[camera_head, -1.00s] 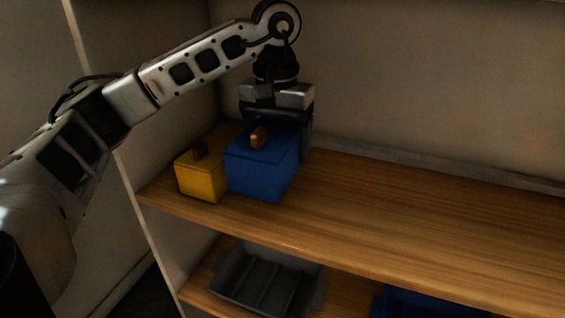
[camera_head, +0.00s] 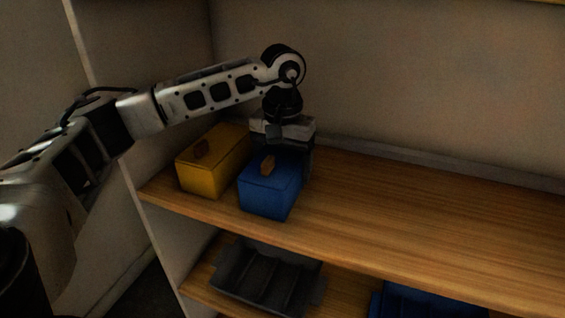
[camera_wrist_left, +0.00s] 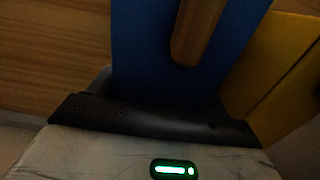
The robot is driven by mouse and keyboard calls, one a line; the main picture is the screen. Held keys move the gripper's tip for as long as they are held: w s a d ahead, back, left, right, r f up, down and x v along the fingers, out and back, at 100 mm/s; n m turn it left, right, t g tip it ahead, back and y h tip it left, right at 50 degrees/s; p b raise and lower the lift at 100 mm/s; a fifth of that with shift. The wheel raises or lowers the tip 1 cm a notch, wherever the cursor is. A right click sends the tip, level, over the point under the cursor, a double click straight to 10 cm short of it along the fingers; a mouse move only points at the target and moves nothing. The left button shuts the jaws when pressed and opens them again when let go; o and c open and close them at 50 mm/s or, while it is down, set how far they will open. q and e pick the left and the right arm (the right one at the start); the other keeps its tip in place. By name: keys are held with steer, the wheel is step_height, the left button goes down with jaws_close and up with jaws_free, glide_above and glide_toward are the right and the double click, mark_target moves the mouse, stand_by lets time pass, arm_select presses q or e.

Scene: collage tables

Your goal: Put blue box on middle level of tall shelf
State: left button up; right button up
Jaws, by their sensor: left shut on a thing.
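The blue box (camera_head: 268,190), with a brown handle on its lid, is at the left end of the wooden shelf board (camera_head: 400,220). My left gripper (camera_head: 286,150) comes down over its back part and is shut on it. The box looks upright; I cannot tell whether its base touches the board or is slightly above it. In the left wrist view the blue box (camera_wrist_left: 150,60) and its handle (camera_wrist_left: 197,30) fill the middle, over the gripper's dark edge. My right gripper is not in view.
A yellow box (camera_head: 205,178) with a brown handle stands close to the left of the blue box. A dark grey tray (camera_head: 265,278) and a blue container (camera_head: 425,303) are on the level below. The board to the right is clear. The shelf's side wall is at left.

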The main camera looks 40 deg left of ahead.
arm_select(q)
steer(key=shift+f, duration=0.1)
steer(key=o, duration=1)
steer(key=shift+o, duration=0.2)
step_height(320, 180, up, 8)
steer(key=shift+f, duration=0.1)
